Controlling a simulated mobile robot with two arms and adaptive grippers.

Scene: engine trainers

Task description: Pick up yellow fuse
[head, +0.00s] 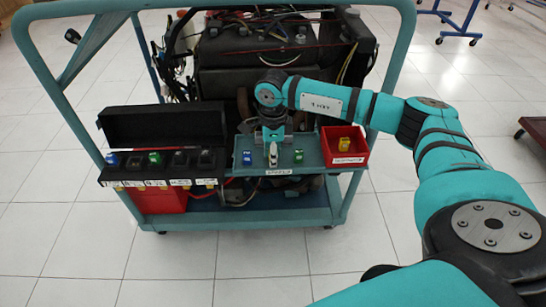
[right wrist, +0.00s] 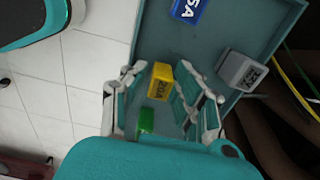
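A yellow fuse marked 20A (right wrist: 161,82) sits on the teal shelf in the right wrist view, between the spread fingers of my right gripper (right wrist: 158,75). Gaps show beside the fuse, so the gripper is open around it. In the head view my right gripper (head: 273,150) points down over the shelf (head: 252,169) and hides this fuse. Another yellow fuse (head: 344,144) lies in the red bin (head: 358,162) at the shelf's right end. My left gripper is not in view.
A blue fuse (head: 247,157) and a green fuse (head: 298,156) flank my gripper. A grey fuse (right wrist: 241,71) is close by. A black fuse box (head: 160,125) with an open lid is at left. The engine and cart frame (head: 405,40) rise behind.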

